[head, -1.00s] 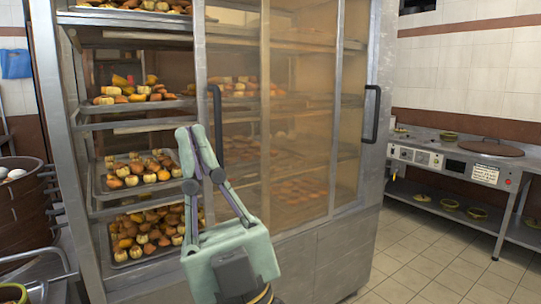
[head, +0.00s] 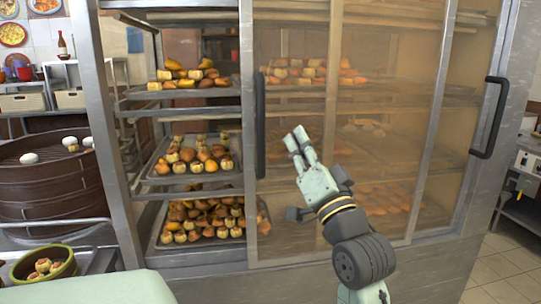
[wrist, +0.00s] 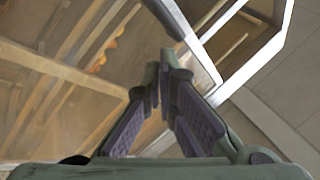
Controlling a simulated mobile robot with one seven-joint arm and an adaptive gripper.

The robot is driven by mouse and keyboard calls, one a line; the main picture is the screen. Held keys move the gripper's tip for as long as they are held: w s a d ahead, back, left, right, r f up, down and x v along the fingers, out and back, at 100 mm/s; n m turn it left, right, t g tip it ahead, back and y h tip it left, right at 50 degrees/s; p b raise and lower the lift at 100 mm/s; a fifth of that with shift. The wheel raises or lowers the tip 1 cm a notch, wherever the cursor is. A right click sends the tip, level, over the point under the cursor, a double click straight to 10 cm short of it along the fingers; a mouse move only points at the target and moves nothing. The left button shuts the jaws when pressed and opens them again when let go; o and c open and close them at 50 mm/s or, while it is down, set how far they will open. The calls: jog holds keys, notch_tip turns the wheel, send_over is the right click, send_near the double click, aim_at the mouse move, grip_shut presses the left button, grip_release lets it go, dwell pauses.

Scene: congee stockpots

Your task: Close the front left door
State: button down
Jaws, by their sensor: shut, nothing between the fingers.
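The steel cabinet has sliding glazed doors. The left door (head: 300,110) stands slid to the right, so the cabinet's left bay is open. Its dark vertical handle (head: 259,125) is at the door's left edge. My gripper (head: 297,138) is shut and empty, in front of the left door's glass and a little right of that handle. The head view does not show clearly whether it touches the glass. In the wrist view my fingertips (wrist: 168,58) meet near a pale metal frame bar, with amber glass to the left.
Trays of buns (head: 192,155) fill the open bay. A second dark handle (head: 490,117) is on the cabinet's right side. Steamer baskets (head: 45,180) and a green bowl (head: 43,265) stand at the left. Tiled floor (head: 500,265) is clear at the lower right.

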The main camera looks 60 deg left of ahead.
jog(key=w+a+f+m+g+h, duration=0.1)
jog(key=w+f+m+h, duration=0.15)
jog(key=w+m, duration=0.2)
jog(key=m+g+h+p, duration=0.3)
jog(key=g+p, duration=0.1)
jog(key=p, duration=0.1)
send_near(280, 166)
jog(key=a+r, duration=0.2)
jog(key=a, duration=0.2)
jog(key=shift+w+r, duration=0.2)
jog(key=shift+r, duration=0.2)
jog(key=s, duration=0.2)
jog(key=s+a+p, duration=0.1)
jog(key=s, duration=0.1)
jog(key=shift+a+f, duration=0.1)
jog(key=shift+f, duration=0.05)
